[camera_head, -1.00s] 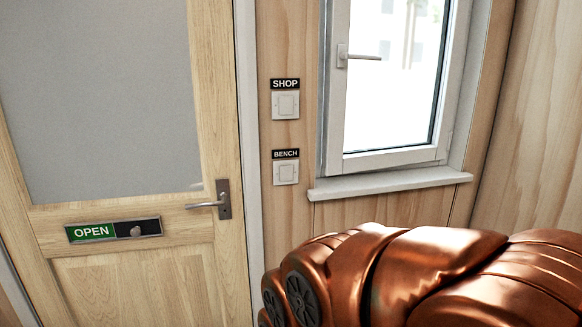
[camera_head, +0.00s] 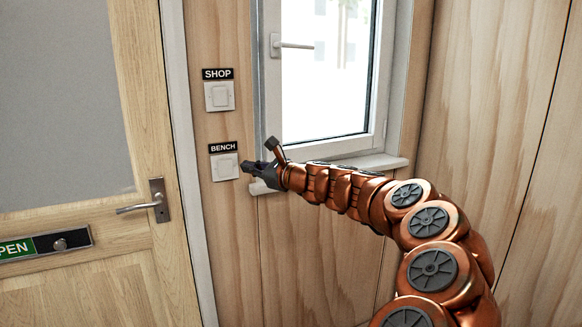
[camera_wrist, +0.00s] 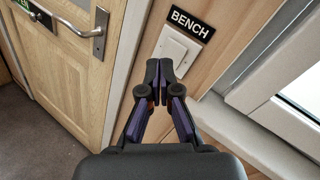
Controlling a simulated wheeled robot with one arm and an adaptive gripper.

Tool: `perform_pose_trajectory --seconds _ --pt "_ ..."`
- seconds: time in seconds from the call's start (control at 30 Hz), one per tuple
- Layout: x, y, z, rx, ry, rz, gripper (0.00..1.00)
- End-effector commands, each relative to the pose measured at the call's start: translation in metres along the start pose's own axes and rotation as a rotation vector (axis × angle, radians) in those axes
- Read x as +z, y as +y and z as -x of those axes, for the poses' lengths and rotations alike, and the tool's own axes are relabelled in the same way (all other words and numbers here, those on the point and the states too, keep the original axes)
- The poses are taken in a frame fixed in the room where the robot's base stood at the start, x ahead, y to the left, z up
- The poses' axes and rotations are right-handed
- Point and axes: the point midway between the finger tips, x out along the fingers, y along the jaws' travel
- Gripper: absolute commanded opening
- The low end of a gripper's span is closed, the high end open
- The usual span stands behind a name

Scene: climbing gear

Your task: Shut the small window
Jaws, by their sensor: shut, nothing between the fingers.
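The small window (camera_head: 273,110) has a white frame and stands in the wood wall, right of the switches in the head view. Its white handle (camera_head: 293,45) lies level, pointing right. The sash's left edge appears slightly proud of the frame, but I cannot tell how far it stands open. My gripper (camera_head: 246,167) is shut and empty, below and left of the window's lower left corner, with its tips close to the BENCH switch. In the wrist view the shut fingertips (camera_wrist: 159,69) show in front of that switch; contact is unclear.
The BENCH switch (camera_head: 224,168) sits below the SHOP switch (camera_head: 219,96). A white sill (camera_head: 375,162) juts out under the window. A wooden door (camera_head: 150,100) with a lever handle (camera_head: 141,208) and an OPEN sign (camera_head: 17,249) is at left. Bare wood wall is at right.

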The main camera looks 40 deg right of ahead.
Motion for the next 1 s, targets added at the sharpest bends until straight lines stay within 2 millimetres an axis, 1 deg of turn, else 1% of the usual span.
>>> perform_pose_trajectory --seconds 0.03,0.07,0.1,0.2,0.3,0.4,0.5,0.67,1.0 --pt "-0.030 -0.036 0.015 -0.090 0.013 -0.092 0.00" --pt "-0.043 -0.054 0.023 -0.137 0.018 -0.140 0.00" --pt "-0.060 -0.075 0.034 -0.193 0.024 -0.200 0.00" --pt "-0.095 -0.111 0.059 -0.301 0.033 -0.314 0.00" --pt "-0.117 -0.134 0.078 -0.370 0.035 -0.382 0.00" --pt "-0.126 -0.143 0.085 -0.401 0.036 -0.413 0.00" --pt "-0.129 -0.147 0.083 -0.407 0.036 -0.421 0.00" --pt "-0.131 -0.151 0.066 -0.403 0.038 -0.420 0.00" --pt "-0.136 -0.166 0.031 -0.405 0.041 -0.417 0.00"
